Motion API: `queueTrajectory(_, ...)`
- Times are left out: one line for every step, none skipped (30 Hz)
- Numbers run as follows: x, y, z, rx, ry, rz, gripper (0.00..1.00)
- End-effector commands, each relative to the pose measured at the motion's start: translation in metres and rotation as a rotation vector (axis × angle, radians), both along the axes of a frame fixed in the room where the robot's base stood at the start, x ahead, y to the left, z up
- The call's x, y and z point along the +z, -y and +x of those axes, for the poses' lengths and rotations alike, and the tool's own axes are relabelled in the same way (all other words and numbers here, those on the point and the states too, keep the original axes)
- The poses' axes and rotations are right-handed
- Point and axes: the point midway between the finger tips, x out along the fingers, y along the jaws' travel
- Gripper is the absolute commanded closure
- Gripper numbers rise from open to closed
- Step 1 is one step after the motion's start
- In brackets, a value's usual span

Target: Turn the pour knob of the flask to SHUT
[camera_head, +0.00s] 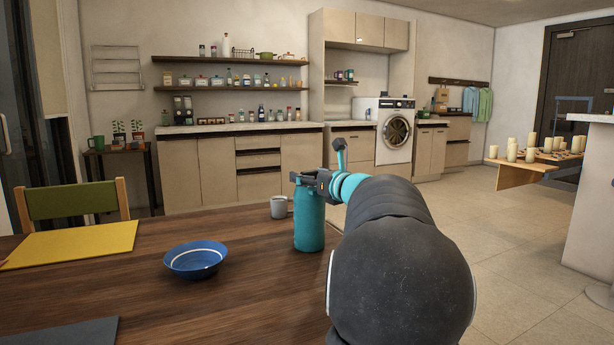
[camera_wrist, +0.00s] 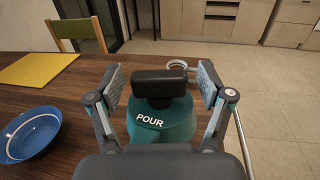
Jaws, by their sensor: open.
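The teal flask (camera_head: 309,222) stands upright on the wooden table, right of the blue bowl. In the wrist view its teal top (camera_wrist: 165,125) carries the white word POUR, and a black knob (camera_wrist: 160,82) sits above it. My gripper (camera_wrist: 164,84) is open, with one finger pad on each side of the knob and a visible gap on both sides. In the head view my gripper (camera_head: 312,178) is at the flask's top and hides the knob there. No SHUT mark shows in either view.
A blue bowl (camera_head: 196,260) and a yellow placemat (camera_head: 72,245) lie to the left on the table (camera_head: 240,310). A grey mug (camera_head: 279,207) stands just behind the flask. A green-backed chair (camera_head: 72,200) is at the table's far left. The table around the flask's left is clear.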

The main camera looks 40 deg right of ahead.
Motion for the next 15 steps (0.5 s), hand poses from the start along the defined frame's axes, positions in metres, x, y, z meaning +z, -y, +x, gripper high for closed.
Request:
queueTrajectory(0.0001,-0.0002,0.0009,0.0,0.0,0.0,0.21)
queueTrajectory(0.0001,-0.0002,0.001,0.0,0.0,0.0,0.21)
queueTrajectory(0.0001,-0.0003,0.0011,0.0,0.0,0.0,0.21)
queueTrajectory(0.0001,-0.0003,0.001,0.0,0.0,0.0,0.21)
queueTrajectory(0.0,-0.0003,0.001,0.0,0.0,0.0,0.21)
queueTrajectory(0.0,-0.0004,0.001,0.001,0.0,0.0,0.21)
queueTrajectory(0.0,-0.0005,0.001,0.001,0.0,0.0,0.21)
queueTrajectory(0.0,-0.0005,0.001,0.001,0.0,0.0,0.26)
queueTrajectory(0.0,-0.0006,0.001,0.001,0.0,0.0,0.36)
queueTrajectory(-0.0001,-0.0006,0.001,0.001,0.0,0.0,0.43)
queueTrajectory(-0.0001,-0.0006,0.001,0.001,0.0,0.0,0.51)
queueTrajectory(-0.0001,-0.0007,0.001,0.001,0.0,0.0,0.61)
queueTrajectory(-0.0001,-0.0007,0.001,0.001,0.0,0.0,0.68)
queueTrajectory(-0.0001,-0.0007,0.001,0.001,0.0,0.0,0.76)
queueTrajectory(-0.0001,-0.0007,0.001,0.001,0.0,0.001,0.82)
